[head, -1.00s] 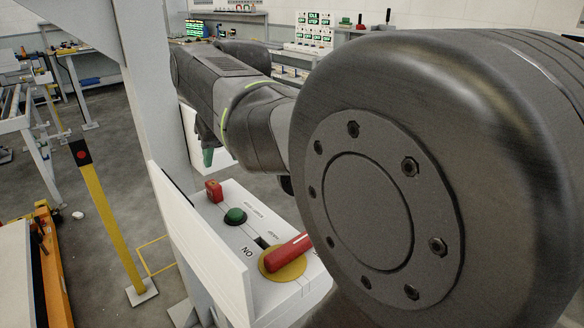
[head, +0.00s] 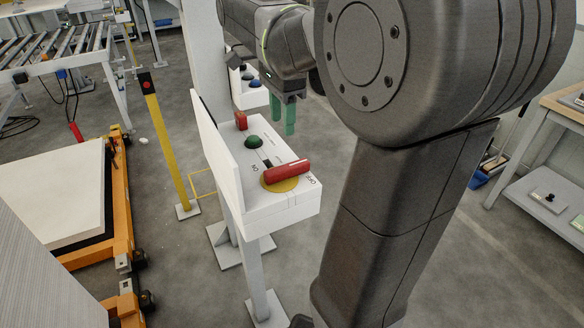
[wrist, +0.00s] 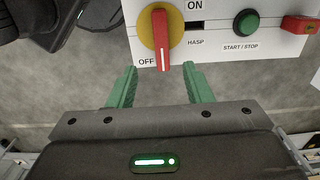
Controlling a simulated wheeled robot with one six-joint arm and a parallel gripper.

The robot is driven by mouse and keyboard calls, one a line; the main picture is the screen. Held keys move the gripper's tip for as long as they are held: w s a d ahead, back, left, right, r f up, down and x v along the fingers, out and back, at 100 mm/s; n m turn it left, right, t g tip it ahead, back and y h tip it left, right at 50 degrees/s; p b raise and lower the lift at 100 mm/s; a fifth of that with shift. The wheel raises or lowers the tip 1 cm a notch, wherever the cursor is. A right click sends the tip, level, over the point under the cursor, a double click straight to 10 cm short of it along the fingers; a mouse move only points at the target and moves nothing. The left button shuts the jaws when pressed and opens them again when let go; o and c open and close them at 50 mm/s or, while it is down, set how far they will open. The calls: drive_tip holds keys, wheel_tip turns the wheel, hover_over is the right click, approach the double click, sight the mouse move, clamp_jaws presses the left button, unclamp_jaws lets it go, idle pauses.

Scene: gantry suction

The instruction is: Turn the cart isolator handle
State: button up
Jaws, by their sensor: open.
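The isolator handle is a red bar (head: 288,170) on a round yellow plate (head: 284,185), on top of a white control box (head: 262,211). In the wrist view the red handle (wrist: 161,38) points down the picture, its lower end beside the OFF label and away from ON. My gripper (head: 284,122) has green fingers and hangs beyond the handle in the head view. In the wrist view my gripper (wrist: 161,68) is open and empty, with the handle's end appearing between the fingertips. The fingers look apart from the handle; the height gap is unclear.
A green start/stop button (head: 251,141) and a red block (head: 240,120) sit on the same box. A white upright panel (head: 222,160) stands along its left side. A yellow post (head: 167,140) and an orange cart frame (head: 121,205) are to the left.

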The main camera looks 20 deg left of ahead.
sight(283, 168)
wheel_tip(283, 168, down, 14)
drive_tip(key=shift+a+r+b, duration=0.1)
drive_tip(key=shift+r+b, duration=0.1)
drive_tip(key=shift+b, duration=0.1)
drive_tip(key=shift+c, duration=0.3)
clamp_jaws()
